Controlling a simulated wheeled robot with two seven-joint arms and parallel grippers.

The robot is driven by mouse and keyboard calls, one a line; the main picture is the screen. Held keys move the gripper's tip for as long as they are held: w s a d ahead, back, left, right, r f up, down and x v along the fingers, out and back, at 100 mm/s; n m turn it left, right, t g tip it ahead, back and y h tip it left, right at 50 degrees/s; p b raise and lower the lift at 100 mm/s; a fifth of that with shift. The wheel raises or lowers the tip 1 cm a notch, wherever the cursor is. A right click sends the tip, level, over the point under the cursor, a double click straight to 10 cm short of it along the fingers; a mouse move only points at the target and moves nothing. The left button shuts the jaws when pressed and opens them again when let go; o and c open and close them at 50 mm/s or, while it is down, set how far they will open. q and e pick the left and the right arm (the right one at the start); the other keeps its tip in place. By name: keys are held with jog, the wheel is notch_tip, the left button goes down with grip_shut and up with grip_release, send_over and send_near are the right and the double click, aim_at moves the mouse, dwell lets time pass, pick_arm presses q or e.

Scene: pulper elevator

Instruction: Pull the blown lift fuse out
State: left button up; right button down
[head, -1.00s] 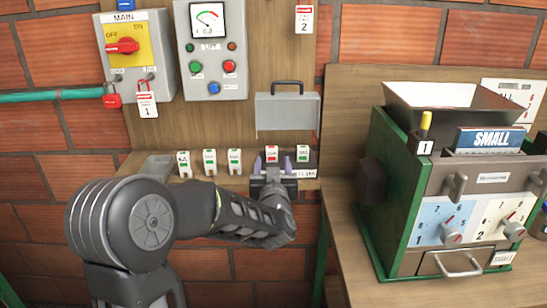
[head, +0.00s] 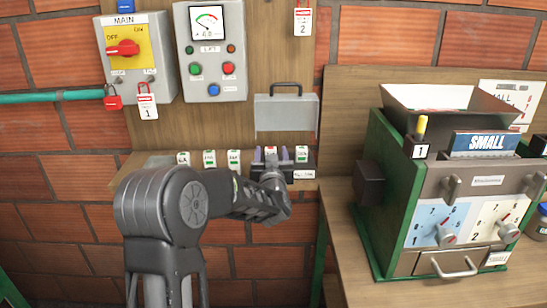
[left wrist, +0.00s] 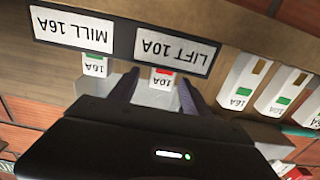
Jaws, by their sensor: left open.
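The lift fuse is a white block with a red mark (head: 271,150). It sits in the fuse holder on the wooden ledge under the panel. In the left wrist view the fuse (left wrist: 163,78) shows below an upside-down "LIFT 10A" label (left wrist: 176,48). My left gripper (head: 271,157) is open, with one purple-grey finger on each side of the fuse. In the left wrist view the gripper (left wrist: 158,92) shows gaps between its fingers and the fuse. The lower part of the fuse is hidden by the gripper. My right gripper is not in view.
A green-marked fuse (head: 302,154) stands close to the right of the gripper. Several spare fuses (head: 209,158) stand to the left on the ledge. A raised grey cover (head: 285,114) is behind. The green machine (head: 390,190) stands at the right.

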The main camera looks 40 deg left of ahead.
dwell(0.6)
pick_arm(q)
grip_shut()
dwell(0.4)
